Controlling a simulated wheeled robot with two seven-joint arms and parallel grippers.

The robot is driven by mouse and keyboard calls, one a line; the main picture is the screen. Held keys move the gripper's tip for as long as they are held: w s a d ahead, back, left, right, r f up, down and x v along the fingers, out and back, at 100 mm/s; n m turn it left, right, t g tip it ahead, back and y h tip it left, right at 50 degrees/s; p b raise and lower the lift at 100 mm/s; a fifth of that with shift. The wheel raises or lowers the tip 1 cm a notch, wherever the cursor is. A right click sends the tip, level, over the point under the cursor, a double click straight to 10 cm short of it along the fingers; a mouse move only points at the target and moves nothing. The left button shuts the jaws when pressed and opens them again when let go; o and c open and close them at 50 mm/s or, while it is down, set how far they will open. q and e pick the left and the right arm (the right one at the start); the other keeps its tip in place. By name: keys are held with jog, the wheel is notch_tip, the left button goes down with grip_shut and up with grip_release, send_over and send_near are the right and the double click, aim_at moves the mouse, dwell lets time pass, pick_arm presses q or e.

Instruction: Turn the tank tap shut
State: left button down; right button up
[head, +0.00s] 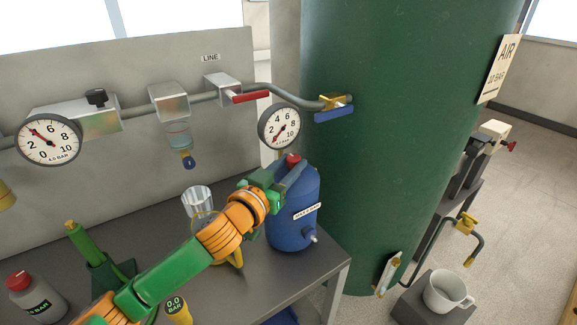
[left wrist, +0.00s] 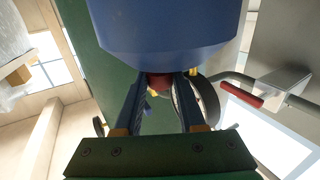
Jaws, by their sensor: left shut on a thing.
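A brass tap with a blue lever (head: 333,114) sits where the grey pipe meets the big green tank (head: 400,120). Its lever lies roughly along the pipe. Another brass tap (head: 466,223) is on a bent pipe low at the right. My left gripper (head: 280,172) is below and left of the blue lever, apart from it. In the left wrist view, my left gripper's fingers (left wrist: 165,88) are shut on the red cap of a blue jug (head: 292,218). The jug's body (left wrist: 165,25) fills the top of that view. My right gripper is not in view.
A pressure gauge (head: 279,127) hangs just above the jug. A red lever (head: 250,97) is on the pipe to its left. A clear cup (head: 197,200) stands on the grey bench (head: 330,262). A white mug (head: 447,291) is low at the right.

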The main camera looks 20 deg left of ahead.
pick_arm(q)
jog(key=c, duration=0.5)
grip_release()
jog(key=shift+w, duration=0.1)
jog(key=s+a+b, duration=0.1)
jog(key=s+b, duration=0.1)
jog(key=s, duration=0.5)
jog(key=shift+a, duration=0.15)
jog(key=shift+f, duration=0.1)
